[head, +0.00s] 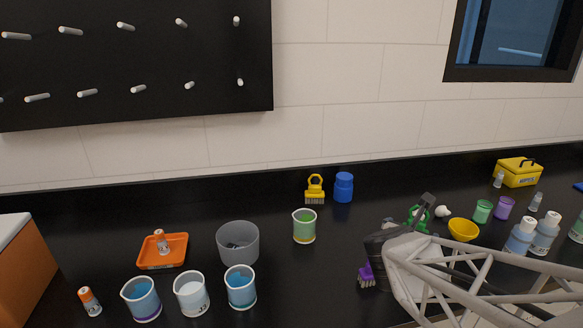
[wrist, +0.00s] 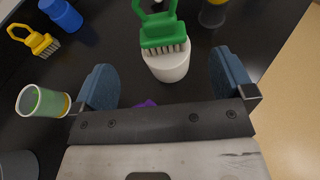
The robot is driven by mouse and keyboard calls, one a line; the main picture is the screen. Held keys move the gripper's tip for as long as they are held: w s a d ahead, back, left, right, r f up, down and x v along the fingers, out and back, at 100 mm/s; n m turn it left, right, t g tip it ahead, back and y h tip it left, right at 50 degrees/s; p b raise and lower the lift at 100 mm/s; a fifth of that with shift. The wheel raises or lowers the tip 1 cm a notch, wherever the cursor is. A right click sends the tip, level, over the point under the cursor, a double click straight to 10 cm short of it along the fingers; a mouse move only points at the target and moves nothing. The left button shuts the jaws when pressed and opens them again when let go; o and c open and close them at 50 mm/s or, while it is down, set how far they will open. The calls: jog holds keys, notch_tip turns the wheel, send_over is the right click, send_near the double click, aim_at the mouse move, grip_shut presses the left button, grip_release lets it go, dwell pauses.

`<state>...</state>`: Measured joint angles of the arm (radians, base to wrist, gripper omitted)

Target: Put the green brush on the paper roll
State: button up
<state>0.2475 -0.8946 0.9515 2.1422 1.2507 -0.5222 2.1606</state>
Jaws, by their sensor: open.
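The green brush (wrist: 161,31) has a ring handle and short pale bristles. In the wrist view it appears to sit on top of the white paper roll (wrist: 168,66), bristles over the roll's top; exact contact is hard to tell. In the head view the brush (head: 419,217) shows behind my gripper, and the roll is hidden by my arm. My gripper (wrist: 164,70) is open and empty, its two blue-grey fingers wide apart on either side of the roll, with the brush just beyond the fingertips.
A purple brush (head: 367,275) lies beneath my gripper. A green-filled beaker (head: 304,226), yellow brush (head: 315,189) and blue jar (head: 343,187) stand to the left. A yellow bowl (head: 463,230), cups and bottles (head: 520,236) crowd the right.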

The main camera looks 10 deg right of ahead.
jog(key=s+a+r+n+y, duration=0.1)
jog(key=a+r+n+y, duration=0.3)
jog(key=a+n, duration=0.6)
jog(key=a+r+n+y, duration=0.2)
jog(key=a+n+y, duration=0.4)
jog(key=n, duration=0.8)
jog(key=s+a+n+g, duration=0.3)
jog(key=s+n+g, duration=0.4)
jog(key=s+n, duration=0.6)
jog(key=n, duration=0.7)
jog(key=shift+s+a+r+n+h, duration=0.2)
jog(key=shift+s+n+h, duration=0.1)
jog(key=shift+s+n, duration=0.1)
